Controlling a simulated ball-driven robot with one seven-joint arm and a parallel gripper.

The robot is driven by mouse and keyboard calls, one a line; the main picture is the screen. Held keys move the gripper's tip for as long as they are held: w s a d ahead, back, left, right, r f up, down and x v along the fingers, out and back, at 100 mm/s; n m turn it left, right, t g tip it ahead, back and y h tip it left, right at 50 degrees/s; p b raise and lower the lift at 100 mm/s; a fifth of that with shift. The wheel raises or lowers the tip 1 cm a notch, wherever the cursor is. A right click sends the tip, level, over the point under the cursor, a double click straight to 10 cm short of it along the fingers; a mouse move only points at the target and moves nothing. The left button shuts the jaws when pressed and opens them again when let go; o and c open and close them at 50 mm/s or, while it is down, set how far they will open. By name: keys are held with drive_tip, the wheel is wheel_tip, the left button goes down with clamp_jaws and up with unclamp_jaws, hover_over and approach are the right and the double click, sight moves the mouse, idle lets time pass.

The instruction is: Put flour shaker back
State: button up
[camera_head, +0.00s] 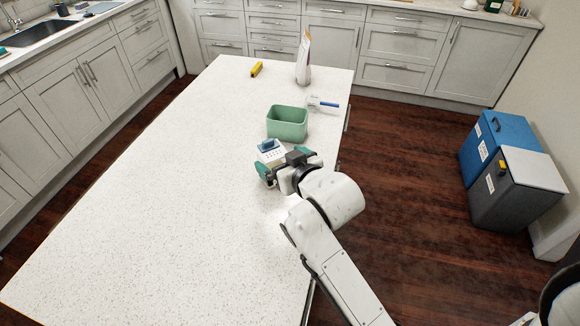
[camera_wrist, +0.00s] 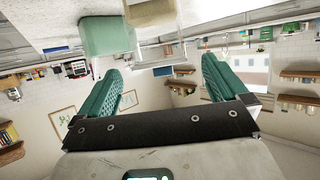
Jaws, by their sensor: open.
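My gripper (camera_head: 281,160) is open, low over the right side of the white counter; its teal fingers stand wide apart with nothing between them in the wrist view (camera_wrist: 155,80). A small pale object with a blue top and dotted front (camera_head: 271,153) stands just beyond the fingers, partly hidden by them. A pale object at the top of the wrist view (camera_wrist: 152,12) looks like the same one, cut off by the frame. I cannot tell surely whether it is the flour shaker. A green open bin (camera_head: 287,124) stands behind it; it also shows in the wrist view (camera_wrist: 107,38).
A blue-handled item (camera_head: 325,104) lies right of the bin. A tall pale bag (camera_head: 303,62) and a yellow item (camera_head: 257,69) are at the counter's far end. The counter's left side (camera_head: 150,190) is clear. Blue and grey floor bins (camera_head: 510,190) stand right.

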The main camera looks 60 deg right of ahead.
drive_tip(key=shift+v, duration=2.15)
